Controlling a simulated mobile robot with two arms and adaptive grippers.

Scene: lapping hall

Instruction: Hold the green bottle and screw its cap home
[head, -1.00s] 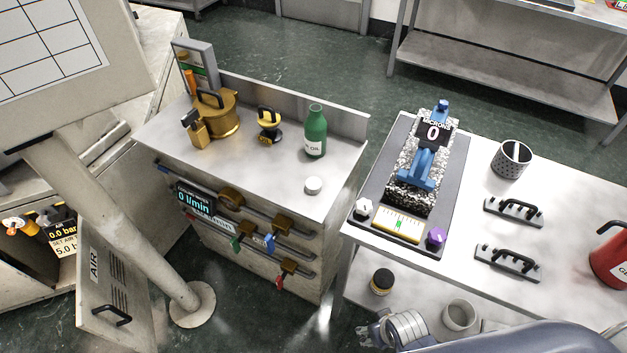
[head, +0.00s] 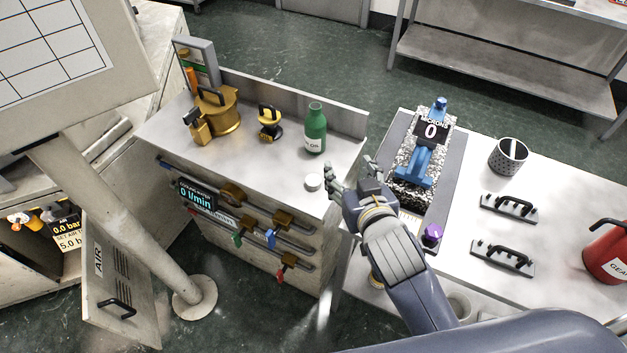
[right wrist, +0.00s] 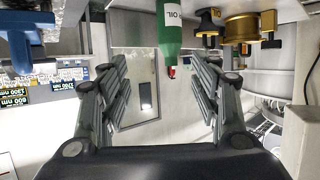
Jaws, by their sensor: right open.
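The green bottle (head: 315,130) with a white label stands upright on the metal cabinet top. A small round white cap (head: 313,182) lies apart from it near the cabinet's front edge. My right gripper (head: 336,183) is just right of the cap in the head view, open and empty. In the right wrist view my right gripper (right wrist: 160,82) has its fingers spread, with the green bottle (right wrist: 170,35) upside down beyond them. I cannot make out the cap in that view. My left gripper is not in view.
A brass pot (head: 218,112) and a black-and-brass knobbed piece (head: 269,124) stand left of the bottle. The cabinet (head: 245,165) has a raised back edge and valves on its front. The bench to the right holds a blue gauge stand (head: 430,150), a perforated cup (head: 508,156) and a red can (head: 607,255).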

